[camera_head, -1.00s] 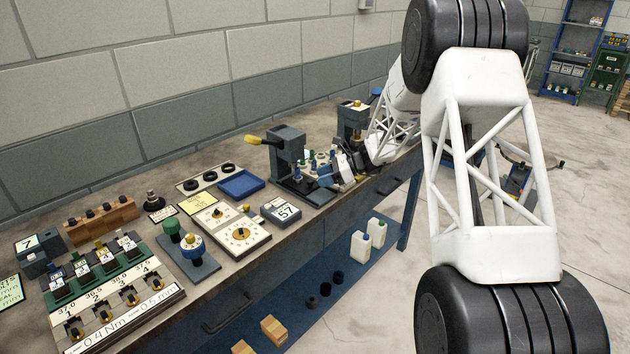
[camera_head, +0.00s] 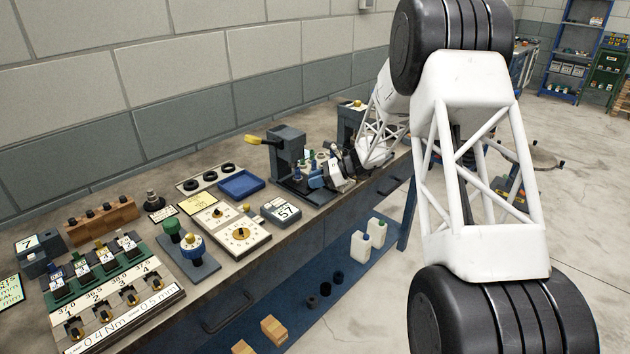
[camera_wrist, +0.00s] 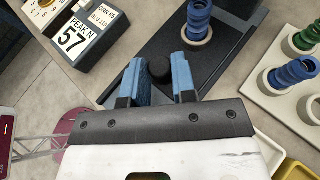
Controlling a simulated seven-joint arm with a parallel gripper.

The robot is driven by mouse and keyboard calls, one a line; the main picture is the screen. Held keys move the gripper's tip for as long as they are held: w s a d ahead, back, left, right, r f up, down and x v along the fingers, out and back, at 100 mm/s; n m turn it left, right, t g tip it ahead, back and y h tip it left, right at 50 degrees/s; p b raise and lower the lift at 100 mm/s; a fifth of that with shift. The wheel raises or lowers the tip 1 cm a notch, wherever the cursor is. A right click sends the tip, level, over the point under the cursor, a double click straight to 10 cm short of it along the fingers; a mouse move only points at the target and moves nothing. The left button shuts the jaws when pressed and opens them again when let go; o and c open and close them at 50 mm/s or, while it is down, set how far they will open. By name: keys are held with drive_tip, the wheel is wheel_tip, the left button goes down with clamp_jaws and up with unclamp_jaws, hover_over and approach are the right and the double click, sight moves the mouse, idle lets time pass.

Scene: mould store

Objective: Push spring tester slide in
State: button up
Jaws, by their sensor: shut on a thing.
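The spring tester (camera_head: 287,150) is a dark press with a yellow handle, standing on the bench. Its dark base plate shows in the wrist view (camera_wrist: 222,62). The slide's black round knob (camera_wrist: 159,68) sits between my blue fingers. A blue spring (camera_wrist: 199,18) stands in a pale ring just beyond the knob. My gripper (camera_wrist: 160,78) is shut on the knob, low over the near end of the plate. In the head view my gripper (camera_head: 317,181) is at the tester's right front, and the knob is hidden there. How far in the slide sits cannot be told.
A white rack with blue and green springs (camera_wrist: 298,72) stands close to the right of my fingers. A grey display reading 57 (camera_wrist: 72,40) is on the left. A blue tray (camera_head: 241,184) and a dial board (camera_head: 240,235) lie left along the bench.

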drive_tip(key=shift+w+a, duration=0.85)
drive_tip(key=shift+w, duration=0.05)
clamp_jaws()
drive_tip(key=o, duration=0.9)
unclamp_jaws()
drive_tip(key=shift+d, duration=0.1)
drive_tip(key=shift+v, duration=3.8)
drive_tip(key=shift+r, duration=0.1)
